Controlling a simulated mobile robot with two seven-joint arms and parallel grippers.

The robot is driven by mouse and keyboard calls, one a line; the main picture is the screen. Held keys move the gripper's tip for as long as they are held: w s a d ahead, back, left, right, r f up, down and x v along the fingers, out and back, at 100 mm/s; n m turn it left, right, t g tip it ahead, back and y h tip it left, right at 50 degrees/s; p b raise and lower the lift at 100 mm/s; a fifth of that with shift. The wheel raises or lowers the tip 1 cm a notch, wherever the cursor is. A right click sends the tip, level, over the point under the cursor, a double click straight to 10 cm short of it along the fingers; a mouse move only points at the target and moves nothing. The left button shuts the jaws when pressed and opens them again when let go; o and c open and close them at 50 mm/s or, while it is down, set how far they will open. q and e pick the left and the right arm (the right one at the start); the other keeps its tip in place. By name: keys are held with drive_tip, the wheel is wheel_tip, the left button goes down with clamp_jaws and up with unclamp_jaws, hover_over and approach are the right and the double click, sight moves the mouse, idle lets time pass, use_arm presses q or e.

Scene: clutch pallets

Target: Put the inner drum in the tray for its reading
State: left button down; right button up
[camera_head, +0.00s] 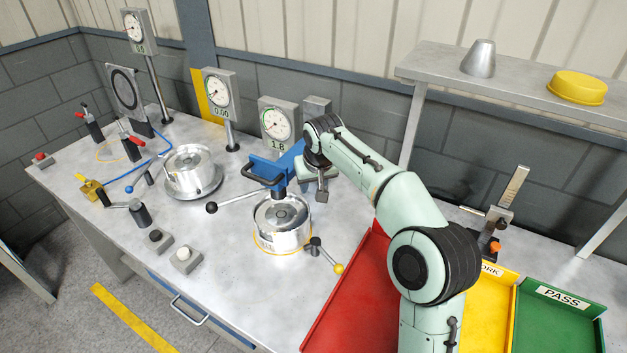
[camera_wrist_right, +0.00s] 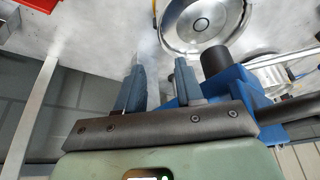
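A silver drum (camera_head: 282,228) sits at the blue press, in front of the dial gauge (camera_head: 279,124) that reads 1.8. A second silver drum (camera_head: 188,162) sits farther left on a round plate, near a gauge (camera_head: 220,95) that reads 0.00. Which one is the inner drum I cannot tell. My right gripper (camera_head: 321,188) is behind and right of the nearer drum, partly hidden by my wrist. In the right wrist view my right gripper (camera_wrist_right: 161,78) has its fingers apart with nothing between them; a silver drum (camera_wrist_right: 198,22) shows beyond. My left gripper is not in view.
A red tray (camera_head: 345,305), a yellow tray (camera_head: 488,310) with a partly hidden label and a green PASS tray (camera_head: 555,325) stand at the right. The blue press (camera_head: 268,168) stands close to my gripper. Levers with ball knobs (camera_head: 338,268) flank the nearer drum.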

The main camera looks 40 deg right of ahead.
sight(308, 205)
drive_tip(key=x, duration=1.1)
drive_tip(key=shift+w+f, duration=0.2)
drive_tip(key=shift+f, duration=0.2)
drive_tip(key=shift+c, duration=0.3)
clamp_jaws()
idle(0.5)
